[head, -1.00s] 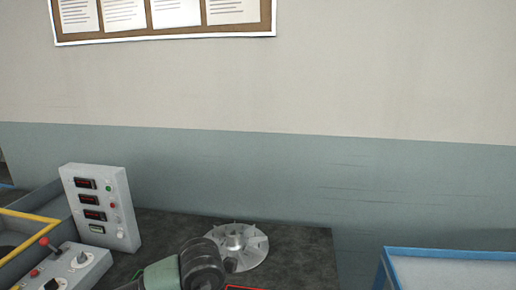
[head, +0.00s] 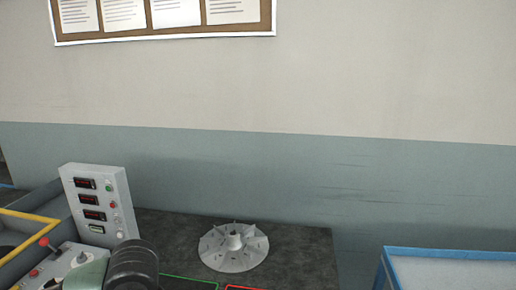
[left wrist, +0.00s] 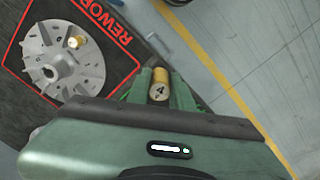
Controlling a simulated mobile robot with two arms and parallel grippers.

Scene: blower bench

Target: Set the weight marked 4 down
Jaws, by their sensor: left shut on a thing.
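The brass weight marked 4 (left wrist: 159,85) is between the green fingers of my left gripper (left wrist: 159,92) in the left wrist view. The gripper is shut on it, and its end with the number faces the camera. The weight shows near the bench edge, and its height above the bench is hard to tell. In the head view only part of my left arm shows, at the bottom left; the weight is out of that picture. My right gripper is in neither view.
A finned grey rotor (left wrist: 62,62) with a brass piece (left wrist: 76,42) on it lies in the red-outlined REWORK area (left wrist: 112,24). Another finned rotor (head: 234,247) sits at the back of the dark bench (head: 310,250). A control panel (head: 99,207) stands left. A blue-edged table (head: 450,254) is right.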

